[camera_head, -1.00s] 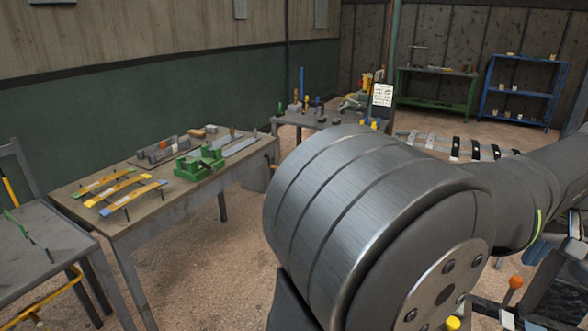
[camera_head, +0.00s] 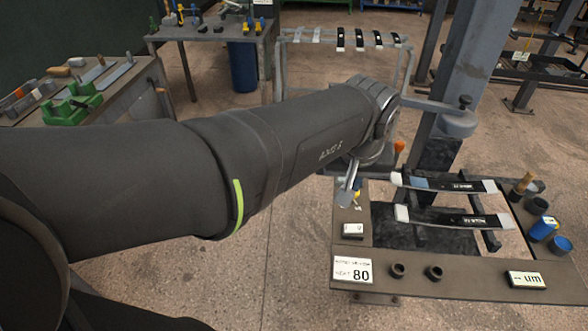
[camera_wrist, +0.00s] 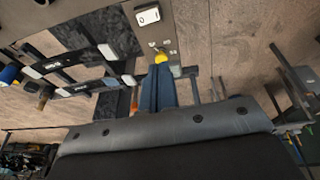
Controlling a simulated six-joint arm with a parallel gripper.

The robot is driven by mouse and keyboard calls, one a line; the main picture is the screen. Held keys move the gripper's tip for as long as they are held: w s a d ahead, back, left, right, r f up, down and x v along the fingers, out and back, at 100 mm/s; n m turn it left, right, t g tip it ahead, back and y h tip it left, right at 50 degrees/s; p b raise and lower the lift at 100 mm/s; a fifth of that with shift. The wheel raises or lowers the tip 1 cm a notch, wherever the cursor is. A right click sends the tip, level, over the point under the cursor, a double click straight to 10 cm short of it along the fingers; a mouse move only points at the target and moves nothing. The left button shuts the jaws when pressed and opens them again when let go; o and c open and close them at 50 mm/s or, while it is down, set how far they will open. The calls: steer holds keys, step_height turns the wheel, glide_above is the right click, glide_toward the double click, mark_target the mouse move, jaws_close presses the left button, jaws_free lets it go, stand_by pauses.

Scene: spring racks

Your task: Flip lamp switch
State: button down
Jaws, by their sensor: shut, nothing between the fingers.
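A small white rocker switch (camera_head: 353,230) sits on the near left part of the workbench. It also shows at the top of the wrist view (camera_wrist: 148,15). My gripper (camera_wrist: 160,72) is shut and empty, its narrow bluish fingers pointing up the wrist picture toward the switch, with a clear gap between. A small yellow piece (camera_wrist: 161,57) shows just past the fingertips; whether they touch it I cannot tell. In the head view my wrist hangs above the bench's left edge, behind the switch, and mostly hides the gripper.
Two dark leaf springs (camera_head: 455,218) with pale ends lie across a rack right of the switch. A sign reading 80 (camera_head: 352,270) and two dark rings (camera_head: 397,271) are at the front edge. Blue cups (camera_head: 543,228) stand right. A grey post (camera_head: 465,80) rises behind.

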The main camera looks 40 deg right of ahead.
steer(key=shift+s+a+f, duration=0.15)
steer(key=shift+a+f, duration=0.55)
steer(key=shift+a, duration=0.3)
glide_above(343, 228)
steer(key=a, duration=0.1)
steer(key=f, duration=1.2)
steer(key=shift+s+a+f, duration=0.1)
steer(key=shift+s, duration=0.2)
steer(key=shift+s+f, duration=0.1)
steer(key=shift+f, duration=0.6)
steer(key=shift+f, duration=0.25)
